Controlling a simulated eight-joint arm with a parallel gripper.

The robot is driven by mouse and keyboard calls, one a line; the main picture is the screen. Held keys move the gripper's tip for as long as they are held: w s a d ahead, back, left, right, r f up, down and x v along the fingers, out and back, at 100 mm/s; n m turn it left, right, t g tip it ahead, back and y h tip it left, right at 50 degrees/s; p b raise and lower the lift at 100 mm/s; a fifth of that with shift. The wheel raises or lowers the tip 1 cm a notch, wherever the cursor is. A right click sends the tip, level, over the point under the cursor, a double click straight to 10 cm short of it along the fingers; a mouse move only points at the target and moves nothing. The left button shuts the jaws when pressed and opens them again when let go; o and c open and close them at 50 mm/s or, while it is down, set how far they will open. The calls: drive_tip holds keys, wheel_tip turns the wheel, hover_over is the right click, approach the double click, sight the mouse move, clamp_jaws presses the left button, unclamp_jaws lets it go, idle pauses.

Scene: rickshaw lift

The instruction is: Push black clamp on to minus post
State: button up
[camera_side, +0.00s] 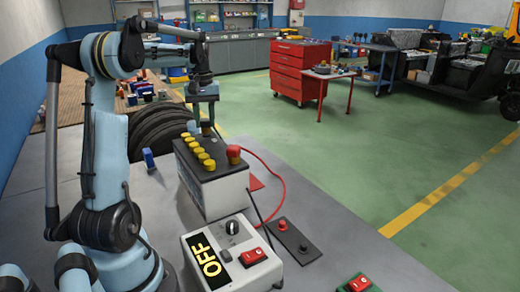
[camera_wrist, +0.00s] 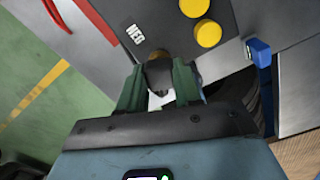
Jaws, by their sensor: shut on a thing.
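The battery (camera_side: 216,192) stands on the grey bench in the side view, with yellow caps along its black top. A red clamp (camera_side: 233,152) sits at its near right corner. My gripper (camera_side: 206,112) points down over the far end of the battery. It is shut on the black clamp (camera_side: 206,129), which is dark and small there. In the wrist view my gripper (camera_wrist: 158,82) has the black clamp (camera_wrist: 158,68) between its green fingers, beside the NEG label (camera_wrist: 135,34). The minus post is hidden, and I cannot tell whether the clamp touches it.
A charger box (camera_side: 232,256) with an OFF sign stands in front of the battery. A red cable (camera_side: 282,185) loops right of it. A pad with a red button (camera_side: 283,226) lies nearby. A blue object (camera_side: 149,158) stands left of the battery. Tyres (camera_side: 160,128) are behind.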

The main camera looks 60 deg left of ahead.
drive_tip(key=shift+r, duration=1.1)
drive_tip(key=shift+f, duration=1.35)
idle(1.9)
drive_tip(key=o, duration=1.3)
drive_tip(key=shift+o, duration=0.2)
drive_tip(key=shift+r, duration=3.55)
